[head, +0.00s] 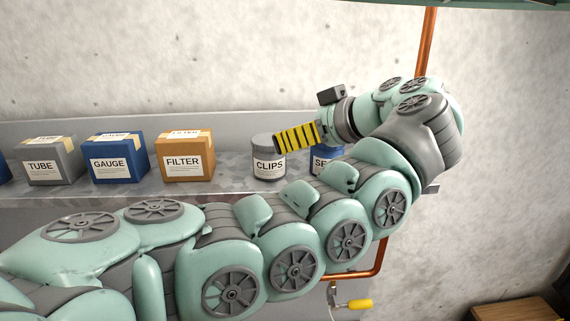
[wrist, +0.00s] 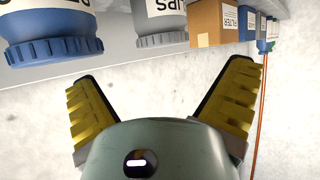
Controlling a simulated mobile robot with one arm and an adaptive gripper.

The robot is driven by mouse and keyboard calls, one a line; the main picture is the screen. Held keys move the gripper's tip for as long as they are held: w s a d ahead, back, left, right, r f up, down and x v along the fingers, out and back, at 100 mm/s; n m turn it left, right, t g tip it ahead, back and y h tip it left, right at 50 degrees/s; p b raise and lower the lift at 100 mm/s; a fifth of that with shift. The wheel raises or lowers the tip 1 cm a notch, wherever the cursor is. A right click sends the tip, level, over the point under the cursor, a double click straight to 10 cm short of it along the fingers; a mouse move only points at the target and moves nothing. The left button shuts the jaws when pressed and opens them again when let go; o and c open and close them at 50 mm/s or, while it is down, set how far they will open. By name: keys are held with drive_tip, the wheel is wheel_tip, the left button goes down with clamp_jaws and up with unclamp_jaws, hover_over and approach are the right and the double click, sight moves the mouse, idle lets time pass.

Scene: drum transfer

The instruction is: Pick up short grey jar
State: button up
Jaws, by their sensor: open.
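The short grey jar (head: 267,167), labelled CLIPS, stands upright on the shelf. In the head view my gripper (head: 283,140) overlaps its upper right side. In the wrist view the picture is upside down, and the grey jar (wrist: 160,20) shows at the top, cut off by the frame edge. My gripper (wrist: 163,72) is open, its two yellow and black fingers spread wide with nothing between them. The jar lies beyond the fingertips, roughly in line with the gap. I see no contact with it.
A blue jar (head: 325,158) stands right of the grey jar, partly hidden by my arm; it also shows in the wrist view (wrist: 50,28). An orange FILTER box (head: 185,158), a blue GAUGE box (head: 118,160) and a grey TUBE box (head: 50,164) stand to the left. A concrete wall rises behind.

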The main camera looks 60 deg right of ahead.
sight(270, 139)
drive_tip(key=shift+x, duration=1.7)
drive_tip(key=shift+w, duration=0.15)
drive_tip(key=shift+w+p, duration=0.1)
drive_tip(key=shift+p, duration=0.2)
drive_tip(key=w+p, duration=0.1)
drive_tip(key=p, duration=0.1)
drive_tip(key=w+p, duration=0.1)
drive_tip(key=p, duration=0.1)
drive_tip(key=shift+w+f, duration=0.2)
drive_tip(key=shift+f, duration=0.05)
drive_tip(key=shift+p+x, duration=0.75)
drive_tip(key=shift+x, duration=0.1)
drive_tip(key=shift+w+f, duration=0.2)
drive_tip(key=shift+f, duration=0.2)
drive_tip(key=shift+c, duration=0.2)
drive_tip(key=c, duration=1.2)
drive_tip(key=shift+c, duration=0.2)
